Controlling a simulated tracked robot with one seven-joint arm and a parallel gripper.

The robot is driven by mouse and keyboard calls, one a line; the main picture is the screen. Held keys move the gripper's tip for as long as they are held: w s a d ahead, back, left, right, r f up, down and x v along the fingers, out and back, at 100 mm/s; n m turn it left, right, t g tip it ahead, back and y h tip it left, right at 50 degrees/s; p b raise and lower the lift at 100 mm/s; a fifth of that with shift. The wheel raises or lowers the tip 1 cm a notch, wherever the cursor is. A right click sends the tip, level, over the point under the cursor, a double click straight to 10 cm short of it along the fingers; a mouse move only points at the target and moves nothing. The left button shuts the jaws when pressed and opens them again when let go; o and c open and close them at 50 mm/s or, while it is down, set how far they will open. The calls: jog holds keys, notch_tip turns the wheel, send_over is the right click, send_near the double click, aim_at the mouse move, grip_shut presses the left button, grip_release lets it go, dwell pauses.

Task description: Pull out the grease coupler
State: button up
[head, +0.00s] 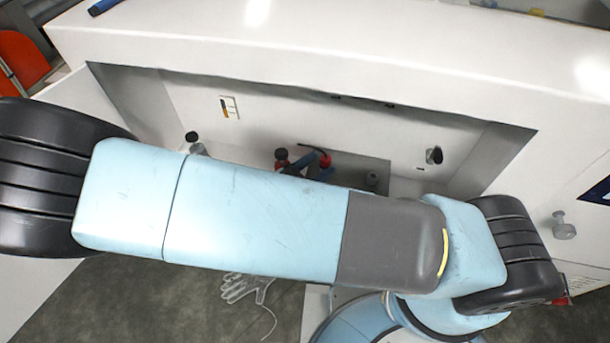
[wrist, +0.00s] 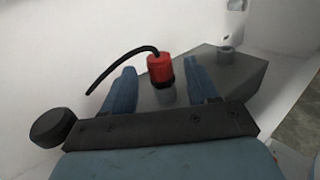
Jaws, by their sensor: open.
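The grease coupler (wrist: 159,68) is a red cylinder with a dark collar and a curved black hose. It stands upright on a grey block (wrist: 238,78). In the wrist view my gripper (wrist: 160,66) is open, with one blue finger on each side of the coupler. Gaps show between fingers and coupler, and I see no contact. In the head view the coupler's red top (head: 325,160) shows beside my gripper (head: 311,165), inside the white recess. My arm hides the lower part of the recess and much of the gripper there.
A grey fitting (wrist: 226,54) stands on the block right of the coupler. The white recess (head: 300,100) has side walls and a back wall close by. A glove (head: 247,288) lies on the floor.

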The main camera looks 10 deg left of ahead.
aim_at(322, 161)
jog(key=shift+x, duration=1.6)
jog(key=shift+s, duration=0.1)
jog(key=c, duration=1)
jog(key=shift+r, duration=0.55)
jog(key=shift+r, duration=1.8)
jog(key=shift+r, duration=0.1)
jog(key=shift+r, duration=1.45)
